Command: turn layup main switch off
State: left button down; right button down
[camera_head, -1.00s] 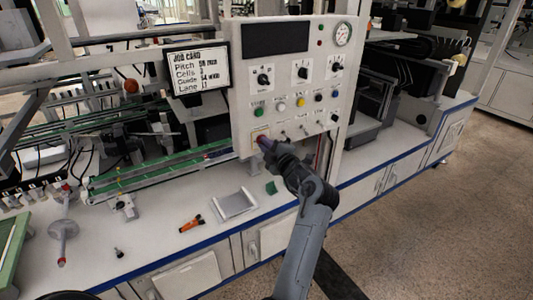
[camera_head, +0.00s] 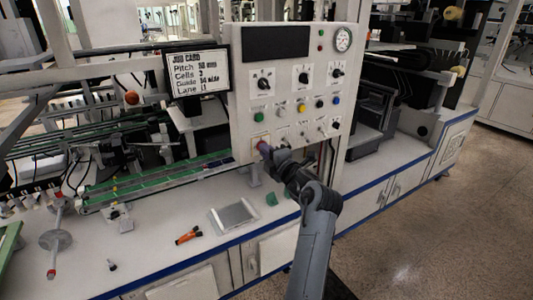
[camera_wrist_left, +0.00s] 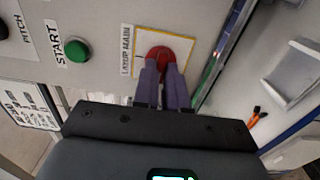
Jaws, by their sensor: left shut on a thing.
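The layup main switch (camera_wrist_left: 160,56) is a red round knob on a yellow-edged plate beside a label reading LAYUP MAIN, in the left wrist view. In the head view the switch is at the lower left of the control panel (camera_head: 245,90), mostly hidden by my gripper. My left gripper (camera_head: 266,150) reaches the panel there. In the left wrist view its two purple-grey fingers (camera_wrist_left: 162,72) are shut on the red knob, one on each side. The knob's exact turn angle cannot be made out. My right gripper is not in view.
A green START button (camera_wrist_left: 77,50) is close to the switch. Other knobs and buttons fill the panel above. A grey tray (camera_head: 233,215) and an orange-handled tool (camera_head: 188,235) lie on the white bench below. The job card screen (camera_head: 198,75) stands left of the panel.

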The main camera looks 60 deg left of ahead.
pick_arm(q)
jog(key=c, duration=1.2)
grip_release()
jog(key=shift+d, duration=0.1)
jog(key=shift+s+d+p, duration=0.15)
jog(key=shift+d+p, duration=0.6)
jog(key=shift+d, duration=4.55)
jog(key=shift+a, duration=0.1)
